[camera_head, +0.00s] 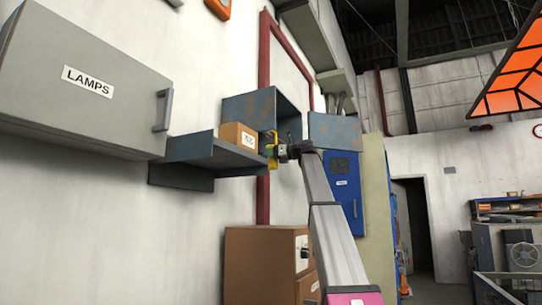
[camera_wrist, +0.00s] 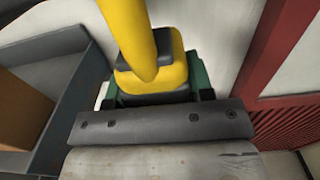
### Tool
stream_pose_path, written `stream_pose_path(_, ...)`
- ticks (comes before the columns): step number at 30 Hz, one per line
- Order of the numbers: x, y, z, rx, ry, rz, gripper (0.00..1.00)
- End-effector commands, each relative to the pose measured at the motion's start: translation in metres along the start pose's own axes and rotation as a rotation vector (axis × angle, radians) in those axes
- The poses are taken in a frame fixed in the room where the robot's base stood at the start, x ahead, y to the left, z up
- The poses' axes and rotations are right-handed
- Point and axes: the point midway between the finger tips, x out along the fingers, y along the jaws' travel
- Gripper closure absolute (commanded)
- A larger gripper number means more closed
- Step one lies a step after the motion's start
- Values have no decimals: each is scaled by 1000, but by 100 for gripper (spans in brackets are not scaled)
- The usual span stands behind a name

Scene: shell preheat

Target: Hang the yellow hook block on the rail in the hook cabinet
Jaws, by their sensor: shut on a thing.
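The yellow hook block (camera_head: 272,138) is at the end of my arm in the head view. My gripper (camera_head: 279,149) is shut on it, in front of the open blue-grey cabinet (camera_head: 262,101). In the wrist view the yellow block (camera_wrist: 170,75) fills the upper middle, with a thick yellow curved part rising out of the top of the picture. Dark and green parts lie close around its base. The block appears beside the cabinet's opening; I cannot tell whether it touches anything. I cannot make out the rail in either view.
A blue-grey shelf (camera_head: 205,150) carrying a cardboard box (camera_head: 238,136) is just left of my gripper. A grey LAMPS cabinet (camera_head: 85,84) is further left. The cabinet's open door (camera_head: 335,132) stands right. A red post (camera_wrist: 268,45) is close on the right in the wrist view.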

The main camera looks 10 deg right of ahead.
Motion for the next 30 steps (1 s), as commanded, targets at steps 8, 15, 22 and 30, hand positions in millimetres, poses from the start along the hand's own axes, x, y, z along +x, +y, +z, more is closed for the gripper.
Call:
stream_pose_path(8,0,0,1,0,-1,0,22)
stream_pose_path(15,-5,0,0,0,1,0,22)
stream_pose_path(22,-41,1,0,-1,0,-2,22)
stream_pose_path(30,-88,0,0,-1,0,-2,22)
